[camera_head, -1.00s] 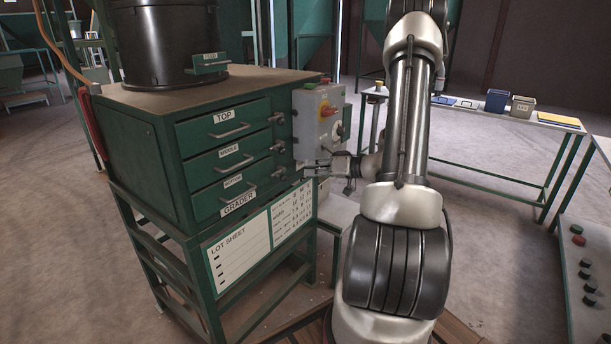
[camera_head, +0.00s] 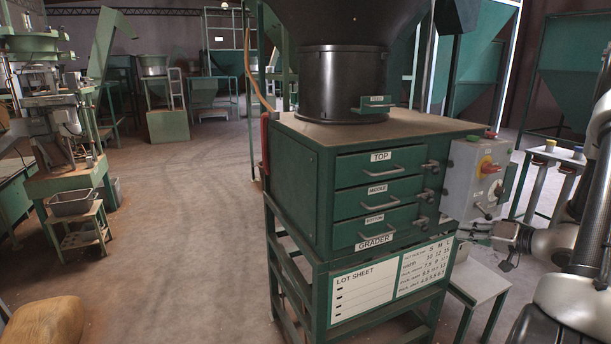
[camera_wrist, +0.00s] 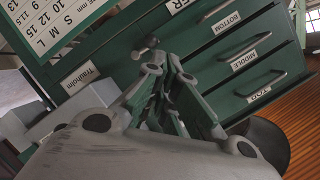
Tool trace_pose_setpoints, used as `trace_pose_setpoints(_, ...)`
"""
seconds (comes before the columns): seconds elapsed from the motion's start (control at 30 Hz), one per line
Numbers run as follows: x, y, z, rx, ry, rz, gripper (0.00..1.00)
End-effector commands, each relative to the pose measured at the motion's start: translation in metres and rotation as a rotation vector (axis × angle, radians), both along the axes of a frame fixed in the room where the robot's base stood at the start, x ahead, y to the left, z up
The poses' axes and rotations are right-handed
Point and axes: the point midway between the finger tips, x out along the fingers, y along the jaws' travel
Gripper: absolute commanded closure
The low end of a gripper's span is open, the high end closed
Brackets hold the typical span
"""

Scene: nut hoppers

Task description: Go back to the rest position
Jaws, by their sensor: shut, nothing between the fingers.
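My gripper (camera_head: 474,234) is low at the right in the head view, just below the grey control box and beside the right side of the grader (camera_head: 292,180). In the wrist view my gripper (camera_wrist: 162,72) is shut and empty in front of the grader's drawer face, which appears upside down. The grader is a green cabinet with three drawers, the top (camera_head: 352,174), middle (camera_head: 350,201) and bottom (camera_head: 346,236), which look shut. My arm runs off the right edge of the head view, so most of it is hidden.
The grey control box (camera_head: 462,175) with a red-and-yellow switch is close above my gripper. A small grey stand (camera_head: 482,280) is below it. A black hopper (camera_head: 345,85) sits on the grader. Open floor (camera_head: 190,220) lies left; a brown sack (camera_head: 45,322) is at lower left.

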Motion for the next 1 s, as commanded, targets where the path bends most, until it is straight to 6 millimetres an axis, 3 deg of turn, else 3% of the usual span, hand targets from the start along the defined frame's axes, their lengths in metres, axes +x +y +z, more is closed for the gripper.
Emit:
trace_pose_setpoints(0.1,-0.039,0.021,-0.025,0.184,0.251,0.028,1.0)
trace_pose_setpoints(0.23,-0.094,0.045,-0.027,0.297,0.548,0.062,1.0)
trace_pose_setpoints(0.37,-0.15,0.069,-0.006,0.268,0.843,0.094,1.0)
trace_pose_setpoints(0.53,-0.21,0.084,0.032,0.057,1.107,0.071,1.0)
trace_pose_setpoints(0.77,-0.258,0.083,0.09,-0.347,1.16,-0.01,1.0)
trace_pose_setpoints(1.0,-0.278,0.092,0.151,-0.739,0.914,0.017,1.0)
